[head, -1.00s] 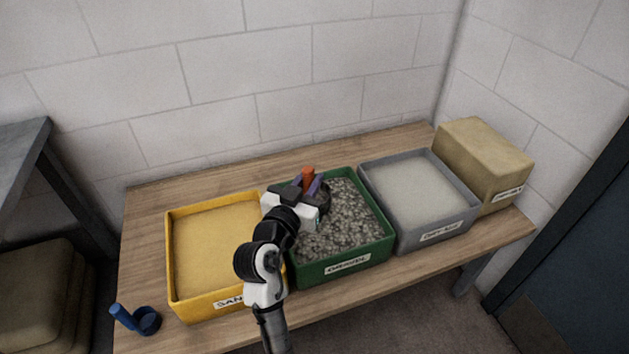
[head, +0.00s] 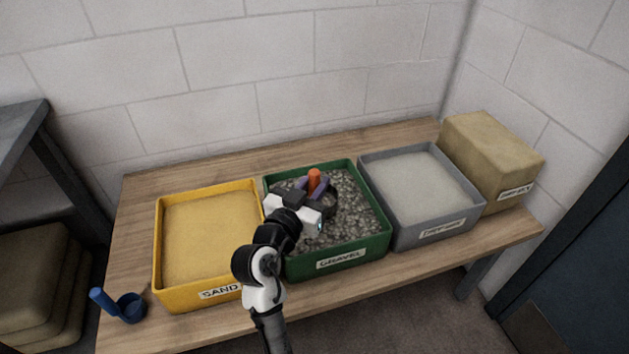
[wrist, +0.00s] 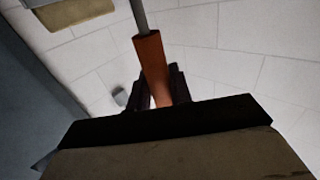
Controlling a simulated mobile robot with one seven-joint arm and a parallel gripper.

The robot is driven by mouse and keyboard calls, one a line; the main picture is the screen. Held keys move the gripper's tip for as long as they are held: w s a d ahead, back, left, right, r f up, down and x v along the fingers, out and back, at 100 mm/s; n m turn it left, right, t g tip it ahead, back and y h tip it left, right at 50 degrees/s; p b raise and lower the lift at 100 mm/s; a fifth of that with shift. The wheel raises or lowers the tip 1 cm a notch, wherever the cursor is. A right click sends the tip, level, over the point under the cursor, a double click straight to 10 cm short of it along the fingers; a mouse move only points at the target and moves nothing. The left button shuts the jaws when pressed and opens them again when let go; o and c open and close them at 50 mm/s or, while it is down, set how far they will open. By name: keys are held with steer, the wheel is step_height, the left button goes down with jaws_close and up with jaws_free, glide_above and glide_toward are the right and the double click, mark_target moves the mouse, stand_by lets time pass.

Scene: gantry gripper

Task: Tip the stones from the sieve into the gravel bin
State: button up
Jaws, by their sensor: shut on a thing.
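My gripper (head: 312,187) is shut on the orange handle (head: 314,177) of the sieve, above the green gravel bin (head: 340,262). The dark round part of the sieve (head: 330,205) shows just beyond the fingers, over the left-middle of the bin's grey stones. I cannot tell whether stones lie in the sieve or how far it is tilted. In the wrist view the orange handle (wrist: 152,62) sits between the dark fingers, with a grey rod running from its end; the sieve's bowl is not seen there.
A yellow sand bin (head: 180,300) stands left of the gravel bin and a grey bin (head: 432,236) right of it. A tan block (head: 490,160) sits at the far right. A blue scoop (head: 122,308) lies at the table's front left. Bare table (head: 160,180) shows behind the bins.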

steer(key=shift+w+r+p, duration=0.1)
steer(key=shift+r+p, duration=0.25)
steer(key=shift+p, duration=0.65)
steer(key=shift+w+d+r+p, duration=0.1)
steer(key=shift+w+p, duration=0.1)
steer(key=shift+p, duration=0.7)
steer(key=w+g+p, duration=0.1)
steer(key=p, duration=0.4)
steer(key=w+r+g+y+p, duration=0.1)
steer(key=w+g+p, duration=0.1)
steer(key=p, duration=0.3)
steer(key=w+d+n+g+y+p, duration=0.1)
steer(key=p, duration=0.4)
steer(key=shift+w+r+g, duration=0.15)
steer(key=shift+g, duration=0.25)
steer(key=shift+w+p, duration=0.25)
steer(key=shift+p, duration=0.35)
steer(key=shift+w+d+n+g+y+p, duration=0.2)
steer(key=shift+w+n+g+y+p, duration=0.15)
steer(key=shift+w+g+p, duration=0.65)
